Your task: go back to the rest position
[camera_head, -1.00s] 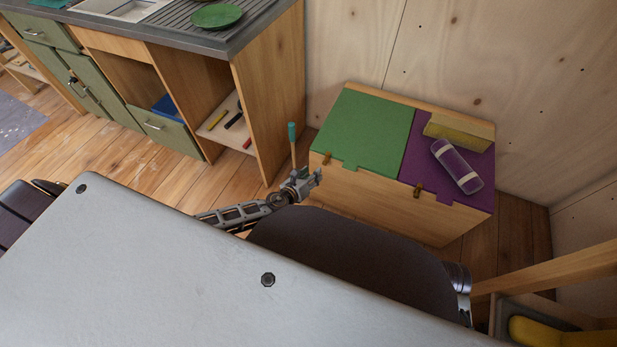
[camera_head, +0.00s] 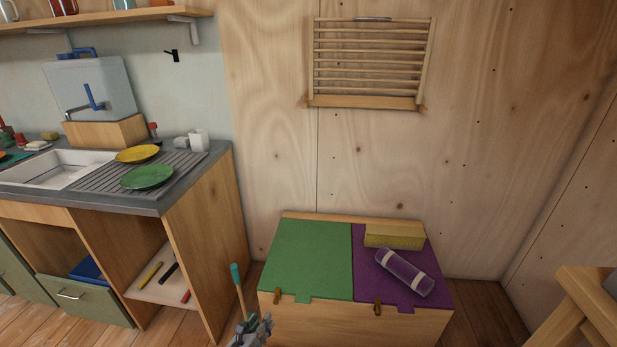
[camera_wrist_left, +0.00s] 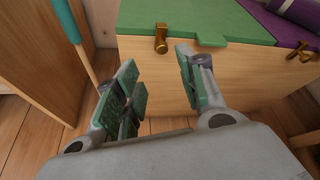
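My left gripper (camera_head: 256,330) is at the bottom edge of the head view, low in front of the wooden chest (camera_head: 350,323). In the left wrist view the left gripper (camera_wrist_left: 160,90) has its green-padded fingers wide apart with nothing between them. The chest front and a brass latch (camera_wrist_left: 161,38) lie beyond the fingers. My right gripper is not in view.
The chest has a green lid (camera_head: 310,258) and a purple lid (camera_head: 367,281). A purple roll (camera_head: 404,272) and a yellow block (camera_head: 394,236) lie on the purple lid. A teal-tipped stick (camera_head: 236,280) stands beside the counter (camera_head: 207,215). A wooden frame (camera_head: 590,305) is at right.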

